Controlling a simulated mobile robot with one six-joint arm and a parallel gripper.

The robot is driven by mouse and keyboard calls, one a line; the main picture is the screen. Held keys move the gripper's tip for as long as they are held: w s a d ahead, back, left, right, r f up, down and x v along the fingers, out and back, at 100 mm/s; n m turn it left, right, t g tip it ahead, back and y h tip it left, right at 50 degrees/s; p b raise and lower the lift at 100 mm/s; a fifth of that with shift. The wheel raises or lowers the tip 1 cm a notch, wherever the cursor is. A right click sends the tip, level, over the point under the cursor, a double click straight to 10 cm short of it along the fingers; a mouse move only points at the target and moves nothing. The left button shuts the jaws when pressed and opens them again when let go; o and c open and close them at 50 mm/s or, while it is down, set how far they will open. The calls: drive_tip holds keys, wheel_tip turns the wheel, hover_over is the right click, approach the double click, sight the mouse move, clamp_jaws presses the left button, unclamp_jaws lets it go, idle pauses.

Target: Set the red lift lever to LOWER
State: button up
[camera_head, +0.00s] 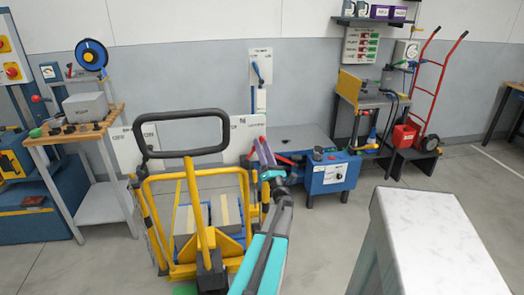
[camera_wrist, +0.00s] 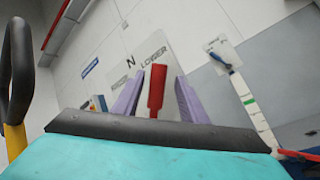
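The red lift lever (camera_wrist: 157,92) stands upright in the wrist view, its wide top just under the word LOWER on a pale label plate (camera_wrist: 172,62). An N is left of that word. My gripper (camera_wrist: 160,76) has its two lilac fingers apart, one on each side of the lever in the picture. A gap shows on both sides; I cannot tell how deep the lever sits between them. In the head view my gripper (camera_head: 264,150) is beside the yellow pallet truck (camera_head: 196,180), in front of the label plate (camera_head: 244,132). The lever is mostly hidden there.
The truck's black loop handle (camera_head: 184,115) rises left of my gripper. A blue machine (camera_head: 330,174) with a red bar stands close on the right. A pale block (camera_head: 425,215) is at front right. A wooden-topped workbench (camera_head: 75,135) stands left. Open floor lies between.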

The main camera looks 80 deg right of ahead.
drive_tip(key=shift+a, duration=0.1)
drive_tip(key=b+v, duration=0.2)
drive_tip(key=v, duration=1.1)
drive_tip(key=shift+s+a+f+b, duration=0.15)
drive_tip(key=shift+s+f+b, duration=0.05)
drive_tip(key=shift+f+b, duration=0.1)
drive_tip(key=shift+s, duration=0.15)
